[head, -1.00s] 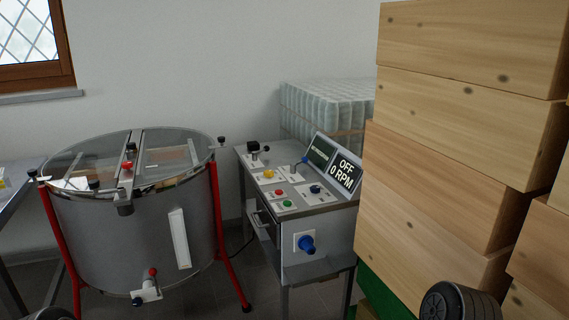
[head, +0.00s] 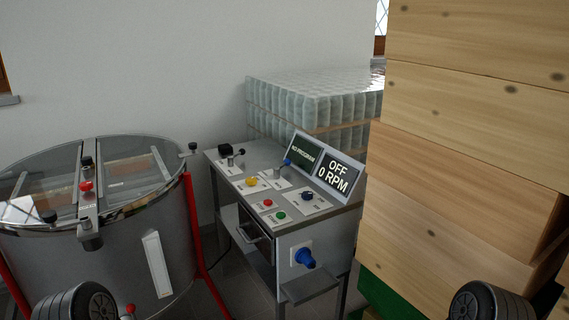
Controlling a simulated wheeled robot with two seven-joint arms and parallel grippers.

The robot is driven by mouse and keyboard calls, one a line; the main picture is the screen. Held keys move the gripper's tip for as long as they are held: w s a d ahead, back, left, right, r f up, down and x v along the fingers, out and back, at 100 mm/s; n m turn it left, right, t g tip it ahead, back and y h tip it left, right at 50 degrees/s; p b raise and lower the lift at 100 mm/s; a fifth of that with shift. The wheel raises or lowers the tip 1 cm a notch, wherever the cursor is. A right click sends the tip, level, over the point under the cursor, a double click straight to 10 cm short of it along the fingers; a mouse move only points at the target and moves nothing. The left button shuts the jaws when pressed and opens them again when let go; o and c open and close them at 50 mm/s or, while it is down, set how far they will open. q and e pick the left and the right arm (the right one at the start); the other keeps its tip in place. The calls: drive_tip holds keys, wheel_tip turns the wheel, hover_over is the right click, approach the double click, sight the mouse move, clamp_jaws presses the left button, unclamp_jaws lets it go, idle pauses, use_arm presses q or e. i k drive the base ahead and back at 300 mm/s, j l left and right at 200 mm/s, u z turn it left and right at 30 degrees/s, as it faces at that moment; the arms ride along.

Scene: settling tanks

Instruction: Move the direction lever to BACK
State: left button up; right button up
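The control console (head: 262,213) stands in the middle of the head view, with a sloped double display at its back. A lever with a blue tip (head: 287,163) rises from a white plate on the console top, leaning toward the display. A second small lever (head: 231,159) stands on a plate at the back left, near a black block. The labels are too small to read, so I cannot tell which lever sets direction, or its position. Neither gripper shows. Only dark rounded parts of my arms appear at the bottom left and bottom right.
The display (head: 338,176) reads OFF, 0 RPM. A yellow knob (head: 251,183), red and green buttons and blue knobs sit on the console. A steel extractor drum (head: 120,240) stands left. Stacked wooden boxes (head: 465,150) stand close on the right. Wrapped jars (head: 315,105) stand behind.

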sight(287, 162)
drive_tip(key=i+j+z, duration=0.1)
drive_tip(key=z, duration=0.3)
drive_tip(key=i+j+z, duration=0.1)
drive_tip(key=j+z, duration=0.5)
drive_tip(key=z, duration=0.2)
drive_tip(key=i+j+z, duration=0.1)
drive_tip(key=j+z, duration=0.15)
drive_tip(key=j, duration=1.2)
